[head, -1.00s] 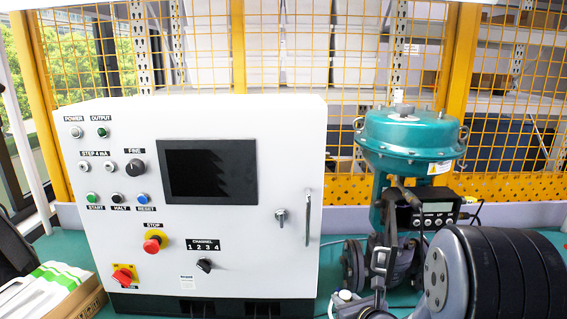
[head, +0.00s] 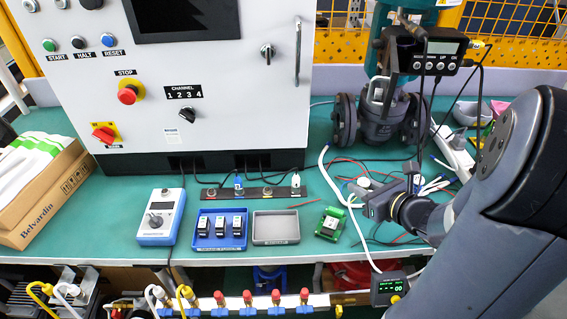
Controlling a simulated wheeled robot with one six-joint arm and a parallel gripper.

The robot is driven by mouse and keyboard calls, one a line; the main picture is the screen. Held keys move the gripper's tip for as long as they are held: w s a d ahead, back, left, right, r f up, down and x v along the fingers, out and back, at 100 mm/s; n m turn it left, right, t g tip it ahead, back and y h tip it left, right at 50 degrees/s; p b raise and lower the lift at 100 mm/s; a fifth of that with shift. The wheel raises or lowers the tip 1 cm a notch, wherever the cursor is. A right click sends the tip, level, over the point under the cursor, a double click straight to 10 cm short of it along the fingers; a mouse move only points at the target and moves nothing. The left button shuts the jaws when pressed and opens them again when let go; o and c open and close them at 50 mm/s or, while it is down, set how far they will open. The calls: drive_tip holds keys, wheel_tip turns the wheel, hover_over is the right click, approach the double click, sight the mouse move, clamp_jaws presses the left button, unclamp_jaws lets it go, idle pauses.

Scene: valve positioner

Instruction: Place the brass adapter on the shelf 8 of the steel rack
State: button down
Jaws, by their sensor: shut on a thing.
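My gripper (head: 374,200) is over the right part of the green bench, in front of the valve, and points left. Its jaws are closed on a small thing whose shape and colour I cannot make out. I cannot pick out the brass adapter for certain. No shelf numbered 8 and no steel rack can be made out in this view.
The control cabinet (head: 225,95) and the valve (head: 385,118) stand at the back of the bench (head: 110,200). A blue tray (head: 238,238), a grey tray (head: 277,241), a handheld device (head: 158,222) and loose cables lie in front. A pipe manifold (head: 262,304) runs below the front edge.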

drive_tip(key=s+f, duration=0.1)
drive_tip(key=s+f+b, duration=0.1)
drive_tip(key=shift+s+d+n+y, duration=0.1)
drive_tip(key=shift+s+n+y, duration=0.2)
hover_over(317, 175)
drive_tip(key=shift+s+r, duration=0.1)
drive_tip(key=shift+s, duration=0.05)
drive_tip(key=shift+f, duration=1.75)
drive_tip(key=shift+f, duration=0.1)
drive_tip(key=shift+f+b, duration=0.1)
drive_tip(key=shift+b, duration=0.35)
drive_tip(key=c, duration=1.2)
unclamp_jaws()
